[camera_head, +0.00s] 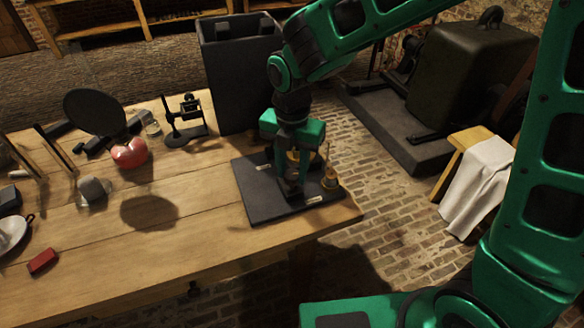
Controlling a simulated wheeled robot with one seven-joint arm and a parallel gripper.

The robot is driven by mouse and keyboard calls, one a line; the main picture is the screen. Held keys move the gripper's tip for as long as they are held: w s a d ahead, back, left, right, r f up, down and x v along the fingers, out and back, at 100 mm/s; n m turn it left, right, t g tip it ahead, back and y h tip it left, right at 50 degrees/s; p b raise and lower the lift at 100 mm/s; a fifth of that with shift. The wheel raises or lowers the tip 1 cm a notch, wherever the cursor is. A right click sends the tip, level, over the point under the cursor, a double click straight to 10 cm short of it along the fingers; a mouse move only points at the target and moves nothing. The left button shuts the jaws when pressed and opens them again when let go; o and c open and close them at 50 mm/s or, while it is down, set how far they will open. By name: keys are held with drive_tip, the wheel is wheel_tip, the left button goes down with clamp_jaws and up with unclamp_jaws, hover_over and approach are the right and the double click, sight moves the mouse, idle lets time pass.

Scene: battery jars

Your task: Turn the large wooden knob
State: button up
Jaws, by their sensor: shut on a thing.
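My gripper (291,190) points straight down over a dark flat base (262,207) near the right end of the wooden table. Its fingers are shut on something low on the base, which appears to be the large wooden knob. The fingers and the green wrist hide nearly all of it, so its turn angle cannot be told. A brass-coloured fitting (330,179) with a thin upright rod stands on the base just right of the fingers. Small pale labels lie on the front of the base.
A tall dark open box (233,80) stands behind the base. A black stand (186,122), a red apple-like object (130,153), a black disc (94,111) and a red block (42,261) are on the table (180,225) to the left. The front middle is clear.

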sight(292, 173)
drive_tip(key=shift+w+r, duration=0.1)
drive_tip(key=shift+w, duration=0.15)
drive_tip(key=o, duration=1)
drive_tip(key=shift+o, duration=0.3)
drive_tip(key=shift+s, duration=0.1)
wheel_tip(292, 173, up, 11)
drive_tip(key=shift+f, duration=0.2)
